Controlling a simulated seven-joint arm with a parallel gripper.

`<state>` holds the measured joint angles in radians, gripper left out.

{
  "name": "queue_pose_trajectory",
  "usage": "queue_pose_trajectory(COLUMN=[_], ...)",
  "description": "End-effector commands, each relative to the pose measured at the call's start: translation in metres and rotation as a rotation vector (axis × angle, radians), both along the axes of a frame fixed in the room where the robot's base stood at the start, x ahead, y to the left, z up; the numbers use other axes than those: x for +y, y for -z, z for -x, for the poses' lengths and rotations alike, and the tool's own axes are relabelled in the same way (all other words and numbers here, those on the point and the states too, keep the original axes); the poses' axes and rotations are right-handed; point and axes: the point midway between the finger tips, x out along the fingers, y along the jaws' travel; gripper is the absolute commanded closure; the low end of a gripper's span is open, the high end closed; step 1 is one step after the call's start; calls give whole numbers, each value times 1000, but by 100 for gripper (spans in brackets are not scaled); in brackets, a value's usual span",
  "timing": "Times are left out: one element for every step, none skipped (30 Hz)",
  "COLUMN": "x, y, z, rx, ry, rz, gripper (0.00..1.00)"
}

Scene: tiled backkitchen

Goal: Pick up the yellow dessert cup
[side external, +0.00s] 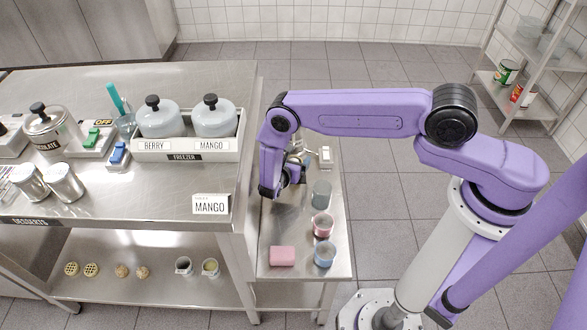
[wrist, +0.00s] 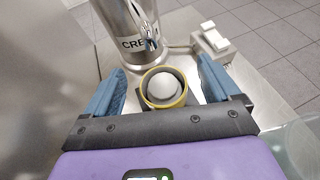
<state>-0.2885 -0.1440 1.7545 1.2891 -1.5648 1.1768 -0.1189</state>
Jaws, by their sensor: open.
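A cup with a yellow rim (wrist: 181,101) shows in the wrist view, with a rounded white filling inside. It stands between the two blue fingers of my gripper (wrist: 162,72). The fingers are open, one on each side of the cup, with a visible gap at least on the right. In the side view my gripper (side external: 289,186) is low over the narrow steel side table (side external: 277,228). The yellow cup is hidden there behind my arm.
A steel dispenser (wrist: 118,22) marked "CRE" stands just beyond the cup, with a switch box (wrist: 212,42) to its right. Grey (side external: 321,195), pink (side external: 322,226) and blue (side external: 325,256) cups and a pink block (side external: 282,256) occupy the table's near part.

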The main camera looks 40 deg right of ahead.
Motion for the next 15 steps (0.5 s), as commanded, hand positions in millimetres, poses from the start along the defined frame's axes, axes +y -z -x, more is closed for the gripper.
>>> queue_pose_trajectory(x=[0,0,0,0,0,0,0,0,-1,-1,-1,-1,-4,-9,-13], y=[2,2,4,6,8,12,15,18,23,26,29,33,35,37,39], z=[0,0,0,0,0,1,1,1,1,1,1,1,0,-3,-5], rx=[0,0,0,0,0,2,1,1,1,1,1,1,1,-1,0], ry=[0,0,0,0,1,0,1,1,2,2,2,1,4,6,4], rz=[0,0,0,0,0,1,1,1,0,0,0,1,1,0,0], gripper=[11,11,11,11,11,11,11,11,11,11,11,11,11,11,11])
